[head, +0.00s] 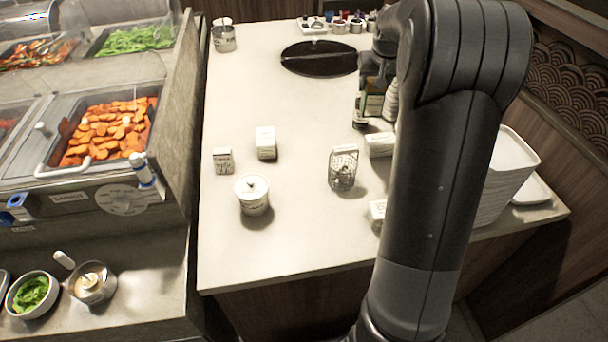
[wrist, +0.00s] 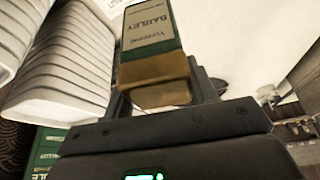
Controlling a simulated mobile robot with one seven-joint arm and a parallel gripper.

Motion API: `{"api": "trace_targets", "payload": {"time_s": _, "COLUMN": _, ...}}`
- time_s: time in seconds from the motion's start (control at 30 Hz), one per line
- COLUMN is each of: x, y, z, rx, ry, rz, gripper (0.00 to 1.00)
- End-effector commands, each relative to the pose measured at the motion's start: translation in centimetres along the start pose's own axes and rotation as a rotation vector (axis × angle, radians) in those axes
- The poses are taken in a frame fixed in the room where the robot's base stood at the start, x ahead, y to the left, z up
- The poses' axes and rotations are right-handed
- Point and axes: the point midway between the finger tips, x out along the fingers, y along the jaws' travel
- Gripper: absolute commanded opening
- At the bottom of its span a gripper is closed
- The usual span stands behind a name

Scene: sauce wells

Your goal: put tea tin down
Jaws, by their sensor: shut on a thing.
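The tea tin (wrist: 152,38) is green with a pale label reading upside down and a gold-brown end. My gripper (wrist: 165,88) is shut on it, with a finger on each side of the brown end. In the head view the green tin (head: 372,104) shows below my gripper (head: 376,72), partly behind my arm. It is over the right part of the cream counter (head: 290,105). I cannot tell whether its base touches the counter.
A dark bottle (head: 359,112) is close to the tin. White trays (head: 517,150) are stacked at right. A dark round mat (head: 320,59) lies behind. The counter's left middle is clear.

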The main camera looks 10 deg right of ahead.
Motion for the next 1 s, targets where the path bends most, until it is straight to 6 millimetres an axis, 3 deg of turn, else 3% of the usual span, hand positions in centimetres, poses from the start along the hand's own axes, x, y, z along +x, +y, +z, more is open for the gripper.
{"api": "trace_targets", "payload": {"time_s": 0.37, "x": -0.4, "y": -6.2, "z": 3.2, "rx": -0.391, "ry": -0.003, "rz": -0.166, "gripper": 0.25}}
{"api": "trace_targets", "payload": {"time_s": 0.8, "x": -3.1, "y": -16.4, "z": 9.3, "rx": -1.109, "ry": -0.002, "rz": -0.465, "gripper": 0.25}}
{"api": "trace_targets", "payload": {"time_s": 1.0, "x": -4.5, "y": -20.0, "z": 12.1, "rx": -1.404, "ry": -0.002, "rz": -0.588, "gripper": 0.25}}
